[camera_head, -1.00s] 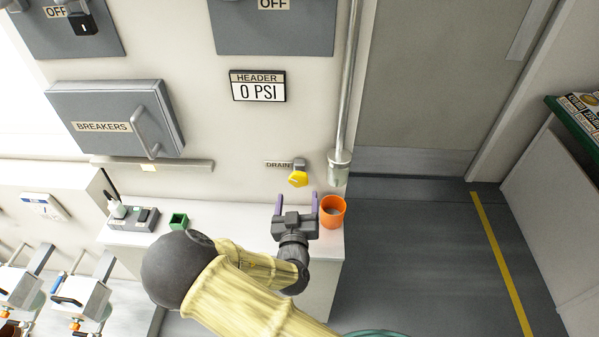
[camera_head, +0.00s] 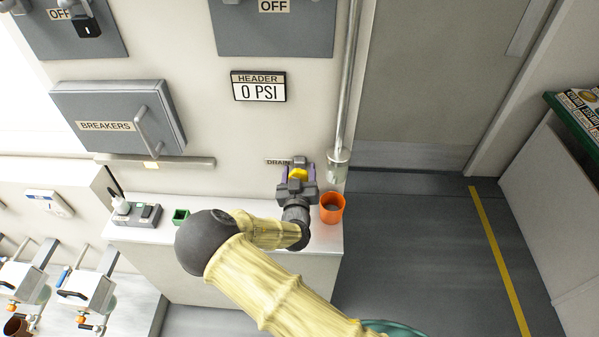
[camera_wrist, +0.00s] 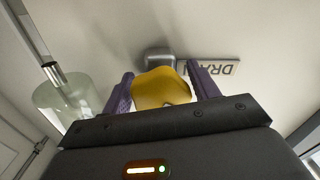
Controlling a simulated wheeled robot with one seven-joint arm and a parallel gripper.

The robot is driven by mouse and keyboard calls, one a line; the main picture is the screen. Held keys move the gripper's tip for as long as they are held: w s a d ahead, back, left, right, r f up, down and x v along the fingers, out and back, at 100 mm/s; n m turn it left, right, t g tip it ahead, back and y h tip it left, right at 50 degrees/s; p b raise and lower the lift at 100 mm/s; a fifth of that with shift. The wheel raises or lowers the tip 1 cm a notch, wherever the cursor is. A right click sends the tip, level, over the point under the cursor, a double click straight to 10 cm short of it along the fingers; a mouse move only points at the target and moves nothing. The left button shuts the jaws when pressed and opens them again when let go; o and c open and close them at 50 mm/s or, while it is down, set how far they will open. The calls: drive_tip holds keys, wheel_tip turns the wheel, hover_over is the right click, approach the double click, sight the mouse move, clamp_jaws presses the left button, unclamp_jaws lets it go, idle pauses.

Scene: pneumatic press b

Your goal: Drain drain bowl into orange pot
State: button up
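The yellow drain knob (camera_head: 298,174) sits on the wall at the DRAIN label, and it also shows in the wrist view (camera_wrist: 160,89). My gripper (camera_head: 298,177) is at it, with one purple finger on each side. In the wrist view my fingers (camera_wrist: 160,90) look flush with the knob's sides, with no clear gap. The clear drain bowl (camera_head: 338,172) hangs at the lower end of the vertical pipe, right of the knob; it also shows in the wrist view (camera_wrist: 62,104). The orange pot (camera_head: 332,208) stands upright on the counter, below the bowl in the picture.
The white counter (camera_head: 240,235) carries a small green box (camera_head: 180,216) and a grey switch box (camera_head: 138,214). The header display (camera_head: 259,86) reads 0 PSI. A breaker box (camera_head: 118,118) juts from the wall at left. Open floor (camera_head: 420,250) lies to the right.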

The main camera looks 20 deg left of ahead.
drive_tip(key=c, duration=0.6)
drive_tip(key=shift+f+m+b, duration=0.1)
drive_tip(key=shift+m+b, duration=0.4)
drive_tip(key=m+b, duration=0.2)
drive_tip(key=shift+b, duration=0.35)
drive_tip(key=m+b, duration=0.2)
drive_tip(key=shift+m+b, duration=0.3)
drive_tip(key=shift+b, duration=0.05)
drive_tip(key=shift+m, duration=0.3)
drive_tip(key=shift+a, duration=0.1)
drive_tip(key=o, duration=1)
